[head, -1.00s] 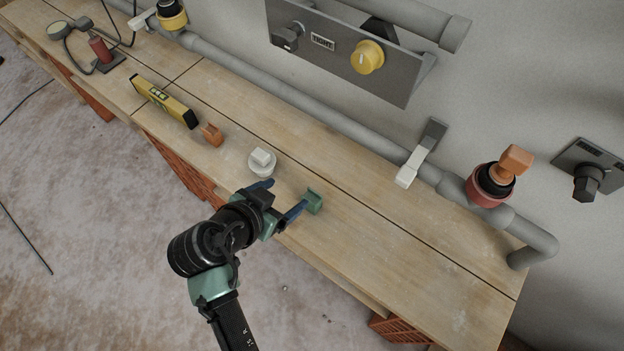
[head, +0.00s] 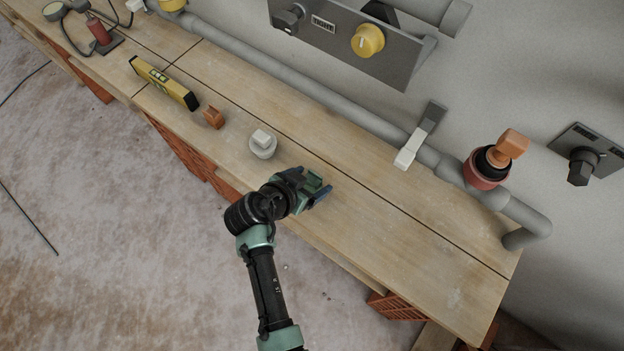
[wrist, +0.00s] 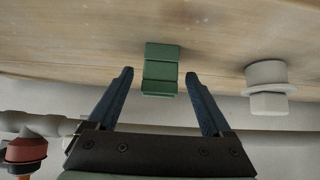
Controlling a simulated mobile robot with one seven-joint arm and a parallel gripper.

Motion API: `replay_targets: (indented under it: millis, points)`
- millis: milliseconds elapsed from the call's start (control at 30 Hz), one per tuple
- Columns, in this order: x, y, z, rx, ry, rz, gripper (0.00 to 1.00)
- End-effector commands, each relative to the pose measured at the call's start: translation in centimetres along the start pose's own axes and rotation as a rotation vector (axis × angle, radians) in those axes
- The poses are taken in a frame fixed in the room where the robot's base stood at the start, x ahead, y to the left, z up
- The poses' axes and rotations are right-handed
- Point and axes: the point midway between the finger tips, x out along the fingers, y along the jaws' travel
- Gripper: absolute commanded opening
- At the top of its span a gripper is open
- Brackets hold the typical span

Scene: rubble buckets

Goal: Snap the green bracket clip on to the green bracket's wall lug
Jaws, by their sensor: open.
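The green bracket clip (head: 313,181) is a small green block standing on the wooden bench near its front edge. My gripper (head: 309,187) is open at the clip, with its blue fingers on either side of it. In the wrist view the clip (wrist: 161,70) shows between the two spread fingers of my gripper (wrist: 159,78), with a visible gap on each side. The head view partly hides the clip's lower part behind the gripper. I cannot make out a green bracket or its wall lug in either view.
A white round piece (head: 263,145), an orange block (head: 213,117) and a yellow level (head: 163,83) lie to the left on the bench. A grey pipe (head: 300,91) runs along the wall, with a white-tipped bracket (head: 408,152) and a red valve (head: 486,169). The bench's right part is clear.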

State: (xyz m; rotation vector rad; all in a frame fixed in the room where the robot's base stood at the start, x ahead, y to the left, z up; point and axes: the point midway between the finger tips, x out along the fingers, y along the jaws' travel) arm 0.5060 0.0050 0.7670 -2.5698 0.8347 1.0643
Motion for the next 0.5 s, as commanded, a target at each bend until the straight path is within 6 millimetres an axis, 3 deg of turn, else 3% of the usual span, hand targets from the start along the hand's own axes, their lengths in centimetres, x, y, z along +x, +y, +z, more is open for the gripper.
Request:
replay_targets:
  millis: [200, 467, 500]
  points:
    - [2.2, 0.1, 0.0, 0.0, 0.0, 0.001, 0.84]
    - [2.4, 0.0, 0.0, 0.0, 0.0, 0.0, 0.84]
    - [2.4, 0.0, 0.0, 0.0, 0.0, 0.0, 0.77]
